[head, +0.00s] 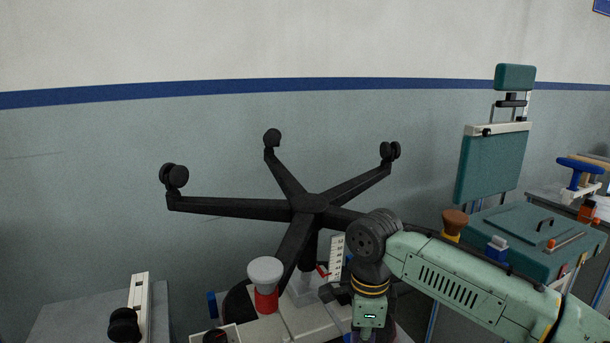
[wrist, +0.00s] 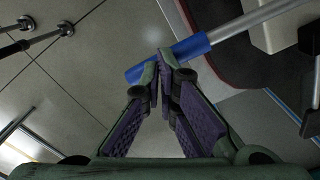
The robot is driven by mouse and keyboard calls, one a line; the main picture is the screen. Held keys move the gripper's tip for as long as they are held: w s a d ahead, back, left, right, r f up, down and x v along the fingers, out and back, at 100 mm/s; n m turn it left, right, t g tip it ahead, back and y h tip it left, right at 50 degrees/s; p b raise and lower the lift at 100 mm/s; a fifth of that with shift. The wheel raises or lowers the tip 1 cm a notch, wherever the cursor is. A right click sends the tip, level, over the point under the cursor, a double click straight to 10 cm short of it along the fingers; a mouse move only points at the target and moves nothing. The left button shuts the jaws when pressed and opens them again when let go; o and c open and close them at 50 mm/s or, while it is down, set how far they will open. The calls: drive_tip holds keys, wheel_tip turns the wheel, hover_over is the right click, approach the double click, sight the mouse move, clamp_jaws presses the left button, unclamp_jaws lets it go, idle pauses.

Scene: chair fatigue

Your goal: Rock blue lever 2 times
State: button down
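The blue lever (wrist: 191,47) shows in the wrist view as a blue grip on a bare metal rod. The rod runs up to the right. My gripper (wrist: 164,60) has its two fingers drawn together, with the tips overlapping the middle of the blue grip. The grip runs across behind the tips and shows on both sides of them, not clasped between the fingers. Whether the tips touch it is hard to tell. In the head view my arm reaches in from the lower right, and the fingertips are hidden.
An upturned black five-armed chair base (head: 309,203) stands behind my wrist. A red post with a grey cap (head: 265,272) stands left of my wrist. A teal chair (head: 492,165) and a bench with tools are at the right. A grey side table (head: 75,310) is at the left.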

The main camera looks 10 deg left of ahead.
drive_tip(key=shift+a+f+b, duration=0.15)
drive_tip(key=shift+f+b, duration=0.25)
drive_tip(key=shift+f, duration=0.6)
drive_tip(key=shift+r+p, duration=2.7)
drive_tip(key=shift+r, duration=0.05)
drive_tip(key=shift+w+r+p, duration=0.1)
drive_tip(key=shift+r+p, duration=0.25)
drive_tip(key=shift+f+b, duration=0.65)
drive_tip(key=shift+f, duration=0.55)
drive_tip(key=shift+f, duration=0.1)
